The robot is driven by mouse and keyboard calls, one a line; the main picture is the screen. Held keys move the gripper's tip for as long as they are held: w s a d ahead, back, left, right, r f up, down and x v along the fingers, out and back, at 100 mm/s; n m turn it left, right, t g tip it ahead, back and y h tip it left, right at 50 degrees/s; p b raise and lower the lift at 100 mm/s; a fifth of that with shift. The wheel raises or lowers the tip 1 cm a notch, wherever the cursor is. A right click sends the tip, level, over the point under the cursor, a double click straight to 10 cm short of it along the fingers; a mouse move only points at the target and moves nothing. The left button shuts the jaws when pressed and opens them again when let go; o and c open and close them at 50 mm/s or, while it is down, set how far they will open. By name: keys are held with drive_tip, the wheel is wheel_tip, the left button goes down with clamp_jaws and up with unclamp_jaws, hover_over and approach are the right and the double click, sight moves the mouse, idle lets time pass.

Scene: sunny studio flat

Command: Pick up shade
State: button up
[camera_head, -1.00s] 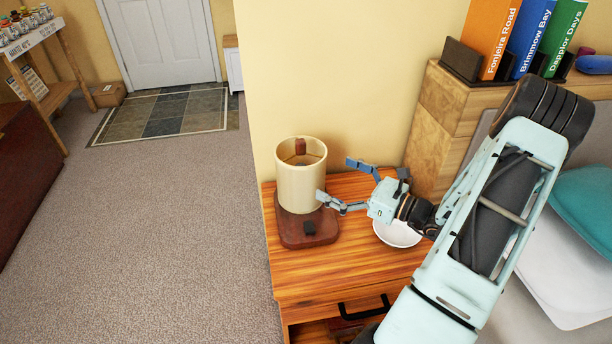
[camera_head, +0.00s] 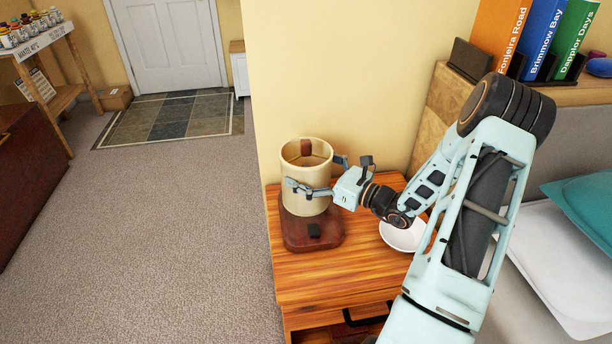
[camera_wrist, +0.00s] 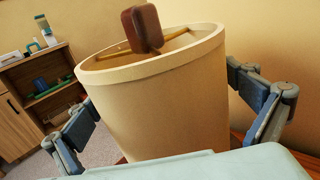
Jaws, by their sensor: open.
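The shade (camera_head: 298,190) is a cream, open-topped cylinder on a dark reddish-brown wooden lamp base (camera_head: 312,235) on the nightstand. The base's brown post shows inside the shade's top. My gripper (camera_head: 314,175) is open around the shade, with one finger across its near side and the other at its far side. In the wrist view the shade (camera_wrist: 165,105) fills the middle, with a finger on each side of it. Small gaps seem to remain between the fingers and the wall there; contact is hard to judge.
The orange-brown nightstand (camera_head: 300,275) stands against a yellow wall (camera_head: 340,70). A white bowl (camera_head: 398,238) sits under my wrist. Upright books (camera_head: 545,35) stand on the headboard shelf at right, above a bed with pillows (camera_head: 560,260). Carpet to the left is clear.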

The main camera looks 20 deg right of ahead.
drive_tip(key=shift+c, duration=0.4)
drive_tip(key=c, duration=0.8)
drive_tip(key=shift+r, duration=0.15)
drive_tip(key=shift+c, duration=0.2)
